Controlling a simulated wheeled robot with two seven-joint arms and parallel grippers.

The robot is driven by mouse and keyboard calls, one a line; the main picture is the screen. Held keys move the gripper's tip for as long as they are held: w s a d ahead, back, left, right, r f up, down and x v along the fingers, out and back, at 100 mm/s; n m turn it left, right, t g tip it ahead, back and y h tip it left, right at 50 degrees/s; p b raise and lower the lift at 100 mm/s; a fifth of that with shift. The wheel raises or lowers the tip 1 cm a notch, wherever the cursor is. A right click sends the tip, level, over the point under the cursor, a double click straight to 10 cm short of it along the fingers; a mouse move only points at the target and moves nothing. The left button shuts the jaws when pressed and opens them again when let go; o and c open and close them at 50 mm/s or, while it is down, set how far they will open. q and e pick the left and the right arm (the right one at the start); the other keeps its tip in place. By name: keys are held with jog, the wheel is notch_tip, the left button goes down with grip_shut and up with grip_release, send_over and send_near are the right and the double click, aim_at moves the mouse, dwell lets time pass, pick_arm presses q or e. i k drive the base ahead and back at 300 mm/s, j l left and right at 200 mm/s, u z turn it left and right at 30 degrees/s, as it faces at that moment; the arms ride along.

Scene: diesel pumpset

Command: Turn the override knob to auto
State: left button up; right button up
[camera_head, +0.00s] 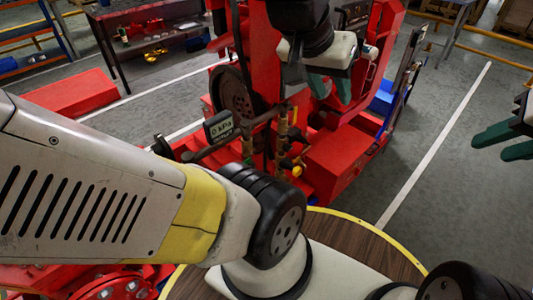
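I cannot pick out the override knob or any auto marking in the head view.
A thin upright panel (408,60) stands at the pumpset's right, seen nearly edge-on. A small yellow fitting (297,171) sits low on the pipework. A workbench (150,20) and a red block (70,95) are at the back left. Grey floor is clear to the right.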

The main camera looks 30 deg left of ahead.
aim_at(286, 148)
jog(key=u, duration=1.25)
